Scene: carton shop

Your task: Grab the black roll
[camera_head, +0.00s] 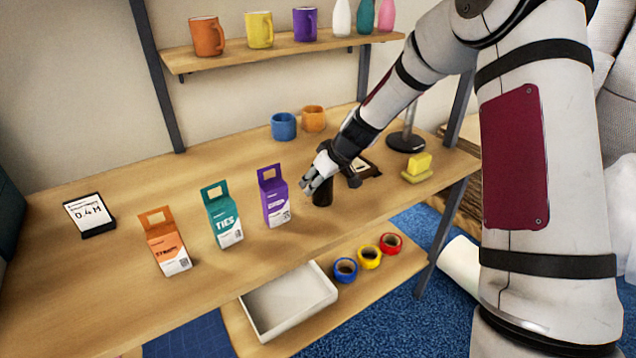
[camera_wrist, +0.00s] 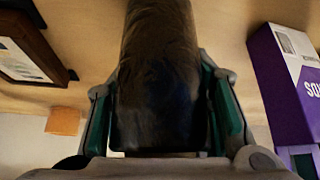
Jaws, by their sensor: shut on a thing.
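The black roll (camera_head: 322,196) stands upright on the wooden table, to the right of the purple carton. In the wrist view the black roll (camera_wrist: 158,80) fills the middle, between the two green-padded fingers. My gripper (camera_head: 316,183) is shut on the black roll near its upper part. In the wrist view my gripper (camera_wrist: 160,110) has a finger on each side of the roll. The roll's base appears to be at the table top, but I cannot tell whether it touches. The far side of the roll is hidden.
A purple carton (camera_head: 274,197) stands close to the left of my gripper, with teal (camera_head: 222,214) and orange (camera_head: 164,242) cartons further left. A framed card (camera_head: 368,168) and yellow block (camera_head: 419,165) lie to the right. Blue (camera_head: 284,127) and orange (camera_head: 313,118) cups stand behind.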

